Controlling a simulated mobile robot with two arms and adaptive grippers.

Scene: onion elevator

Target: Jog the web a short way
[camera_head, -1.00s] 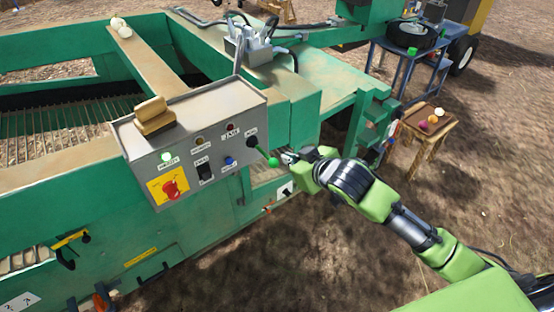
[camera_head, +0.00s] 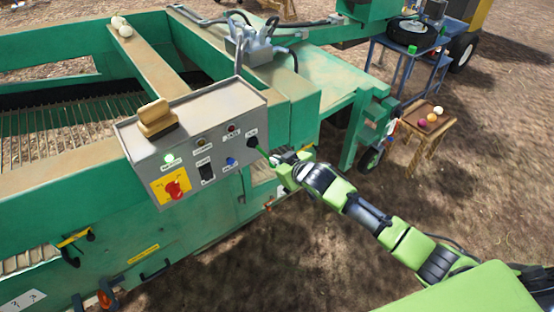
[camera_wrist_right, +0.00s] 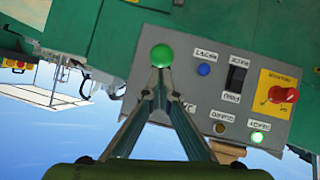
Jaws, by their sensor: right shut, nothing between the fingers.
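A grey control box (camera_head: 222,102) sits on the green machine's side. Its black lever boot (camera_head: 252,142) is at the right end, and the lever runs from it toward my gripper. The lever's green ball (camera_wrist_right: 162,55) shows in the right wrist view, just beyond my fingertips; touching or apart is unclear. My right gripper (camera_head: 272,158) is shut and empty and covers the ball in the head view. The rod web (camera_head: 70,128) lies inside the machine frame. A green lamp (camera_head: 168,160) is lit. My left gripper is not in view.
The box also has a red stop knob (camera_head: 173,189), black rocker switch (camera_head: 207,173) and blue button (camera_head: 231,161). A wooden block (camera_head: 156,118) rests on top. Two pale onions (camera_head: 122,26) sit on a beam. Ground before the machine is open.

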